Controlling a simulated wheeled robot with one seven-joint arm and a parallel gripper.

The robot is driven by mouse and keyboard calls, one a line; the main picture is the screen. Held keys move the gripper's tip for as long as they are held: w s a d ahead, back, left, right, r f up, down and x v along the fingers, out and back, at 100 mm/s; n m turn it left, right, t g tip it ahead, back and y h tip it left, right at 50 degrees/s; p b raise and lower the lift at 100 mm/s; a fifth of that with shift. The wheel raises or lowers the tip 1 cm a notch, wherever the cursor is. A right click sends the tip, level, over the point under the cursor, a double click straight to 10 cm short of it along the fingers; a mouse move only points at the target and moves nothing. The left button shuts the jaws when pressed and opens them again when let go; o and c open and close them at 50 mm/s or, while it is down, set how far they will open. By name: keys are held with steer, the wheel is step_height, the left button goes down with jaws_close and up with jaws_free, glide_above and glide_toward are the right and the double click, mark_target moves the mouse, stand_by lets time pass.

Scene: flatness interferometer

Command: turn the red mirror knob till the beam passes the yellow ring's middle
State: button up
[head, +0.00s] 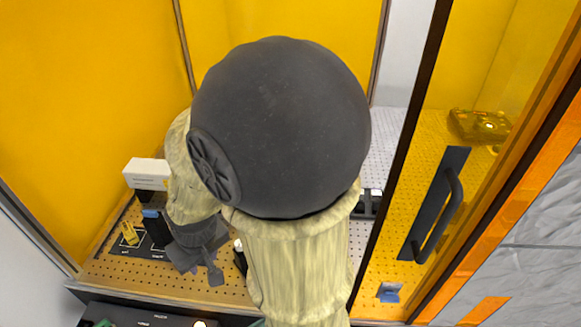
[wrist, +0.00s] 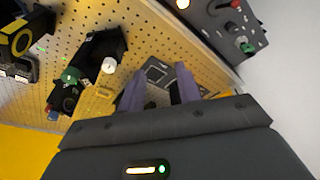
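In the wrist view, a black mount (wrist: 92,62) on the perforated board carries a green knob (wrist: 70,75), a white knob (wrist: 109,65) and a small red knob (wrist: 50,107) with blue beside it. The yellow ring (wrist: 22,41) is on a black block at the far left. My gripper (wrist: 158,88) has its two purple fingers apart with nothing held between them; a dark plate shows beyond. The knobs lie left of the fingers, apart from them. In the head view my gripper (head: 203,268) is low over the board, and my arm hides much of it.
A control panel (wrist: 215,25) with several knobs is at the upper right of the wrist view. Yellow walls and a door with a black handle (head: 438,215) enclose the board.

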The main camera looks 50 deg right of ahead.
steer(key=w+d+r+m+b, duration=0.1)
steer(key=w+d+b, duration=0.4)
steer(key=d, duration=0.4)
steer(key=w+d+m+b, duration=0.1)
steer(key=w+d+b, duration=0.2)
steer(key=w+d, duration=0.5)
steer(key=s+d+r+t+b, duration=0.1)
steer(key=s+d+r+b, duration=0.1)
steer(key=d, duration=0.9)
steer(key=s+d+r+h+b, duration=0.1)
steer(key=s+d+r+b, duration=0.1)
steer(key=d, duration=1)
steer(key=shift+s+r+m+t+b, duration=0.25)
steer(key=shift+r+m+t+b, duration=0.15)
steer(key=shift+r+b, duration=0.3)
steer(key=shift+f, duration=0.2)
steer(key=p+x, duration=0.1)
steer(key=x, duration=1.6)
steer(key=shift+f, duration=0.15)
